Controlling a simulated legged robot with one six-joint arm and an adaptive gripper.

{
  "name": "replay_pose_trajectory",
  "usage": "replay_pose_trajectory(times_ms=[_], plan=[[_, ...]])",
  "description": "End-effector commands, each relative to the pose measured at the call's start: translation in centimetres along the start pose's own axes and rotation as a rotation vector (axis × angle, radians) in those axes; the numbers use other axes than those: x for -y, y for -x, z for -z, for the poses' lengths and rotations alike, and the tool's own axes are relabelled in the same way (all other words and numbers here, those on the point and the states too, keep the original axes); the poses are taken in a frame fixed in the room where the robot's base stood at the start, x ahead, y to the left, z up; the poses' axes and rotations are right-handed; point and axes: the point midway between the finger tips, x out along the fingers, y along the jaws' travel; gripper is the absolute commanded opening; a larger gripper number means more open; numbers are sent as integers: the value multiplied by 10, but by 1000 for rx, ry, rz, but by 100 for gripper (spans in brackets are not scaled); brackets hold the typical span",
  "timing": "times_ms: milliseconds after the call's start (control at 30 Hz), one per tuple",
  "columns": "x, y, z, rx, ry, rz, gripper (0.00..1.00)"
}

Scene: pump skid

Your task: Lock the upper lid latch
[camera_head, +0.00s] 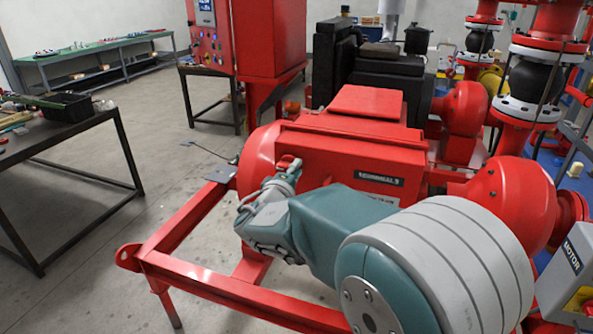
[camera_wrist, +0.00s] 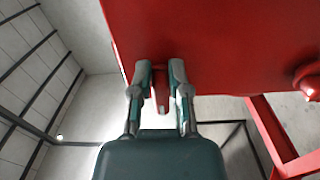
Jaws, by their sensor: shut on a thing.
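The red housing (camera_head: 345,155) of the pump skid stands in the middle of the head view, with a raised red lid (camera_head: 368,104) on top. My gripper (camera_head: 284,180) is at the left part of the housing's front face. In the wrist view, the two fingers of my gripper (camera_wrist: 161,72) stand on either side of a small red latch handle (camera_wrist: 161,92) and are closed on it. The handle hangs against the red housing wall (camera_wrist: 220,45). My arm and gripper hide most of the latch in the head view.
A red frame rail (camera_head: 210,283) runs low in front of the housing. A grey motor box (camera_head: 570,262) stands at the right edge. A dark table (camera_head: 60,135) is at the left, with clear floor between. A round red fitting (camera_wrist: 312,86) protrudes in the wrist view.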

Motion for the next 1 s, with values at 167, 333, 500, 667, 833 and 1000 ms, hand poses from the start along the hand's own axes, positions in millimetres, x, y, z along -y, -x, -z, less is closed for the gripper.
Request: replay_pose_trajectory(times_ms=[167,333,500,667,833,1000], plan=[[0,-3,4,-10,0,1,0],[0,-3,4,-10,0,1,50],[-2,0,3,-10,0,-1,57],[-2,3,2,-9,-1,-1,57],[-2,4,1,-9,-1,0,57],[-2,23,3,-12,-1,-2,57]])
